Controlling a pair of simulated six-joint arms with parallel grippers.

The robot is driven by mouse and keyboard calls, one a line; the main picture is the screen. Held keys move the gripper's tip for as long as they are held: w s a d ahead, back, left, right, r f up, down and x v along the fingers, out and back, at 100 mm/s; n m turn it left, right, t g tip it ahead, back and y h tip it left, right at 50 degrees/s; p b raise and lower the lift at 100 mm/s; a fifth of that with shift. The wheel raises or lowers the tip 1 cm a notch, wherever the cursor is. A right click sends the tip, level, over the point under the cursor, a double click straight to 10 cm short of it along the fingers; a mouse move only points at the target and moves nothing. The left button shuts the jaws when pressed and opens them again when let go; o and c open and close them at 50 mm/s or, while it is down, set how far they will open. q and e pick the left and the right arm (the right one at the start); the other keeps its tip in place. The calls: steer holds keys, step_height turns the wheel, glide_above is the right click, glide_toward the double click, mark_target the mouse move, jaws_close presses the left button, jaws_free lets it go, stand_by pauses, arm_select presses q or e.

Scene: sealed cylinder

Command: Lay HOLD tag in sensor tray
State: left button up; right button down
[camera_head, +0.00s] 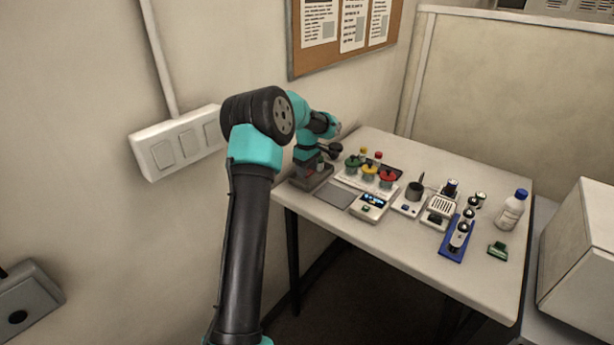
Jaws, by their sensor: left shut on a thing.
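My left arm rises from the bottom, bends at a large black joint and reaches down to the table's far left corner. My left gripper (319,158) is there, small and partly hidden by my own wrist. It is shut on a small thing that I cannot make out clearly. No HOLD tag can be read at this size. A flat grey tray or pad (335,194) lies at the table's left edge, close in front of the gripper. A blue tray (456,247) holding a dark, white-banded cylinder (459,235) lies farther right. I cannot tell which is the sensor tray. My right gripper is not in view.
On the white table (413,270) stand red, yellow and green capped items (369,171), a meter with a lit display (372,204), small devices (440,209), several dark-topped vials and a blue-capped bottle (511,210). A green item (497,250) lies right. The front strip is clear.

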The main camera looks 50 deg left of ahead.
mark_target(307, 181)
arm_select(q)
steer(key=shift+w+a+f, duration=0.1)
steer(key=shift+w+a, duration=0.15)
steer(key=shift+f, duration=1.7)
steer(key=shift+f, duration=0.15)
steer(key=o, duration=0.6)
step_height(307, 181, up, 12)
steer(key=shift+r, duration=0.15)
